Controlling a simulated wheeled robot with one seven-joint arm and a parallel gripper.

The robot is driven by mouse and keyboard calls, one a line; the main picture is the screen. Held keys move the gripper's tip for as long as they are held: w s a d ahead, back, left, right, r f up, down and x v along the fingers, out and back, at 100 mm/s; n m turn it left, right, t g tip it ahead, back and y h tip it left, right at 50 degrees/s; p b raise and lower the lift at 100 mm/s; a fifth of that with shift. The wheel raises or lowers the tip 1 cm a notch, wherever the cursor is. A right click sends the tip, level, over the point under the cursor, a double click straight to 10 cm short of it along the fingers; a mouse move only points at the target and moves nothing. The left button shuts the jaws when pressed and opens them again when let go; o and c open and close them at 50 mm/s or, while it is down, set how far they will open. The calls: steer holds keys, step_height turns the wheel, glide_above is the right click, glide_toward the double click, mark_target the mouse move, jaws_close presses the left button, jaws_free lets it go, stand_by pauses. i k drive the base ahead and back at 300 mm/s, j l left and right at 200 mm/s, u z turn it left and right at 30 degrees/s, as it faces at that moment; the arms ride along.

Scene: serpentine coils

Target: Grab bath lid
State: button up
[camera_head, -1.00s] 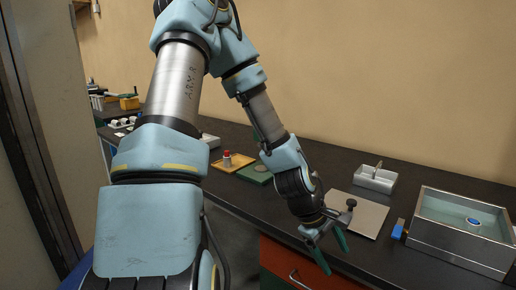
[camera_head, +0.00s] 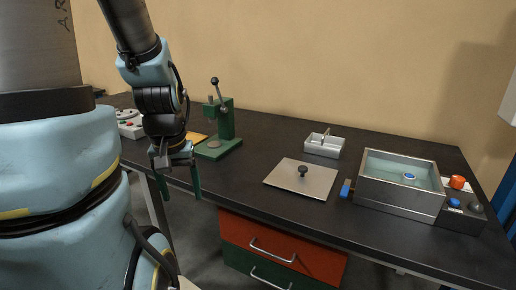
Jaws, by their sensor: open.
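The bath lid (camera_head: 285,179) is a flat light-grey square plate with a black knob (camera_head: 303,171) on top. It lies flat on the dark bench, left of the water bath (camera_head: 398,197). The bath is an open metal box with water and a blue-and-white round thing (camera_head: 409,177) in it. My gripper (camera_head: 181,193) has green fingers that point down and stand apart, open and empty. It is at the bench's front edge, left of the lid and apart from it.
A green lever press (camera_head: 219,137) stands behind my gripper. A grey tray (camera_head: 324,146) sits behind the lid. A blue block (camera_head: 346,188) is between lid and bath. Orange (camera_head: 457,182) and blue knobs are right of the bath. Red (camera_head: 270,243) and green drawers are below the bench.

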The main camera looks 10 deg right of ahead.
mark_target(311, 180)
steer(key=l+u, duration=0.1)
steer(key=u, duration=0.25)
steer(key=l+u, duration=0.1)
steer(key=u, duration=0.25)
steer(key=k+u, duration=0.1)
steer(key=u, duration=0.25)
steer(key=k+l+u, duration=0.75)
steer(key=k+l, duration=0.1)
steer(key=k, duration=0.2)
steer(key=k+l, duration=0.15)
steer(key=k, duration=0.15)
